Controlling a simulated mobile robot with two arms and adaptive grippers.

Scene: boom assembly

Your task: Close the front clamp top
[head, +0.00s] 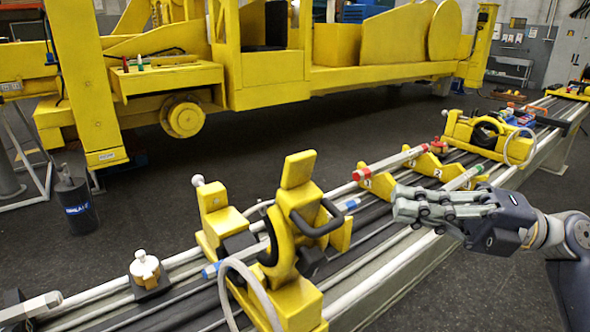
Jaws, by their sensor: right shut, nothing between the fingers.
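The front clamp (296,297) is a yellow fixture on the long railed bench, near the middle of the head view. Its yellow top (298,172) stands raised and tilted up, with a dark looped handle (318,228) on its right side. My right gripper (398,205) comes in from the right, its grey fingers pointing left. It is shut and empty, right of the clamp and apart from the handle in the picture. The exact gap in depth is hard to tell. My left gripper is not in view.
A second yellow clamp (462,129) stands farther along the bench. Red-ended and green-ended rods lie on yellow supports (379,186) behind my right gripper. A white hose (262,291) curves by the front clamp. A white-topped piece (145,269) sits at left.

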